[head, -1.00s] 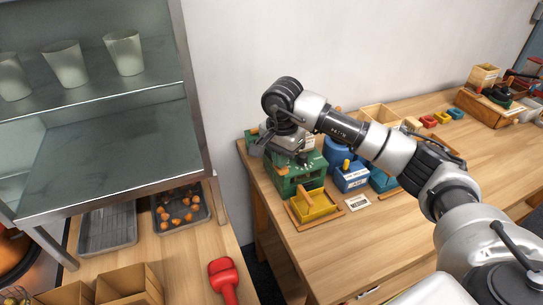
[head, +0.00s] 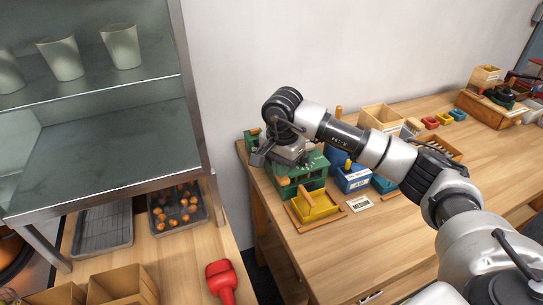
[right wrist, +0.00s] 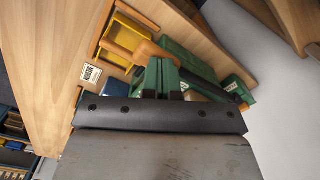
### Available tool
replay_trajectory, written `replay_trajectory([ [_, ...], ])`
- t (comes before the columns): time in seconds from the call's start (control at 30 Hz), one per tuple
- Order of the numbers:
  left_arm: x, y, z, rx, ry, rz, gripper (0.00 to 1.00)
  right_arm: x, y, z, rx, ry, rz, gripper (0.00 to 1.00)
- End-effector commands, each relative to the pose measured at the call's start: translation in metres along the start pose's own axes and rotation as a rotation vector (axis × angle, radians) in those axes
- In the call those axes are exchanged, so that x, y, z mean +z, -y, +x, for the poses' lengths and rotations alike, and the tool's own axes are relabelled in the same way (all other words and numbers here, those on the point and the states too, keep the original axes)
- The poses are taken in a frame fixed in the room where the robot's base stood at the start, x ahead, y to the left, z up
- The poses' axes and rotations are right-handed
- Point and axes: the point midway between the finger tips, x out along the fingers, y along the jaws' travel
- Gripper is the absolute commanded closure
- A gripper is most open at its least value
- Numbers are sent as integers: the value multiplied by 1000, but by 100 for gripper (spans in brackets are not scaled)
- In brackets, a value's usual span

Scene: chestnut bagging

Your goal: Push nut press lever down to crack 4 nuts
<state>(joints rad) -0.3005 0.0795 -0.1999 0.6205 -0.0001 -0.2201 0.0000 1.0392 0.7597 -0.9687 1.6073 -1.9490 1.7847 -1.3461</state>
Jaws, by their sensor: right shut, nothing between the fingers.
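The green nut press (head: 312,180) stands at the left end of the right-hand table, with a yellow tray (head: 317,207) in front of it. My right gripper (head: 259,158) is over the left side of the press, shut and empty. In the right wrist view, the lever's wooden handle (right wrist: 149,50) and dark arm (right wrist: 203,85) lie just beyond the gripper (right wrist: 163,96). I cannot tell whether the gripper touches the lever. Nuts inside the press cannot be seen. My left gripper is not in view.
Blue bins (head: 351,178) stand right of the press, with a "MEDIUM" card (head: 361,204) in front. A dark tray of chestnuts (head: 154,232) is at the left, near a red-handled tool (head: 221,281). The right table's front is clear.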

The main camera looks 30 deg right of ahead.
Motion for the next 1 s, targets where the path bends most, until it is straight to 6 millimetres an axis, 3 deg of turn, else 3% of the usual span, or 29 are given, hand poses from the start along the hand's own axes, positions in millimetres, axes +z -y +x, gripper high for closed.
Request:
replay_trajectory([
  [0.1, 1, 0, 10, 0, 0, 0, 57, 1, -2, 13, 2, 0, 0, 100],
  [0.47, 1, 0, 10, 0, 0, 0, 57, 1, -2, 13, 3, 0, 0, 100],
  [0.77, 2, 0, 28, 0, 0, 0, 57, 2, -5, 35, 5, 1, -1, 100],
  [1.0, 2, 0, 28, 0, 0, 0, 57, 3, -6, 35, 5, 1, -1, 100],
])
